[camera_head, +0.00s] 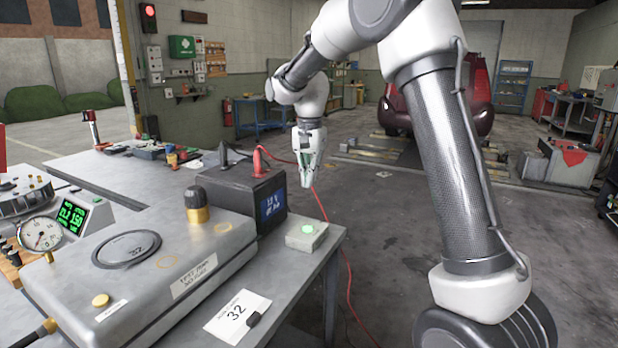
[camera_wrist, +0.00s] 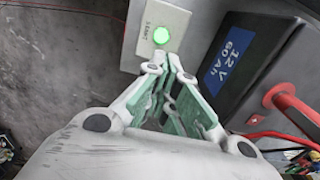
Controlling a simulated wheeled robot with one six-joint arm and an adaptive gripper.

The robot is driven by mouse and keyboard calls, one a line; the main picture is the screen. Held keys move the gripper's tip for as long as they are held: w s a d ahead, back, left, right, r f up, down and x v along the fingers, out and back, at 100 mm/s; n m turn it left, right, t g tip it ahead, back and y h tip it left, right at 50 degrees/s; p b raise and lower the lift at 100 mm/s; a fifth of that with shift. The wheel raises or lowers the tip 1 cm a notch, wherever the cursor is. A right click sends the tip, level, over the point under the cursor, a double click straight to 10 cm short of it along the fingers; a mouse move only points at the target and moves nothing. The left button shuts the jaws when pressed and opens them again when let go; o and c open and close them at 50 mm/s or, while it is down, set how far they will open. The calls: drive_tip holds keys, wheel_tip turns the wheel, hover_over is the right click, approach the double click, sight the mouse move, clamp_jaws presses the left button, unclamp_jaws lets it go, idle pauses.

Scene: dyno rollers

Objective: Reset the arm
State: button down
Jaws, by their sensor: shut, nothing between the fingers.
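My gripper (camera_head: 307,182) hangs from my raised arm and points down, just past the far right side of the metal bench (camera_head: 334,235). Its green-padded fingers are shut with nothing between them, as the wrist view also shows (camera_wrist: 172,88). In the wrist view, a small light box with a lit green button (camera_wrist: 161,35) lies just beyond the fingertips, apart from them as far as I can tell. That same box (camera_head: 306,238) sits on the bench corner in the head view.
A dark battery with a blue label (camera_head: 265,203) stands beside the box, with a red clamp and cable (camera_wrist: 290,103). A grey test unit (camera_head: 150,285) with a black-and-brass knob (camera_head: 196,205) fills the near bench. A red car (camera_head: 440,95) stands behind; the floor between is mostly clear.

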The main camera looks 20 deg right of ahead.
drive_tip(key=s+d+r+n+t, duration=0.1)
drive_tip(key=s+d+r+n, duration=0.1)
drive_tip(key=s, duration=0.9)
drive_tip(key=s+d+r+n+t, duration=0.1)
drive_tip(key=s+d+n, duration=0.3)
drive_tip(key=s, duration=0.8)
drive_tip(key=s+d+r+n+t, duration=0.2)
drive_tip(key=s+d, duration=0.3)
drive_tip(key=s, duration=0.6)
drive_tip(key=shift+s+d+r+n, duration=0.3)
drive_tip(key=shift+s+r+n, duration=0.1)
drive_tip(key=shift+r+n, duration=0.1)
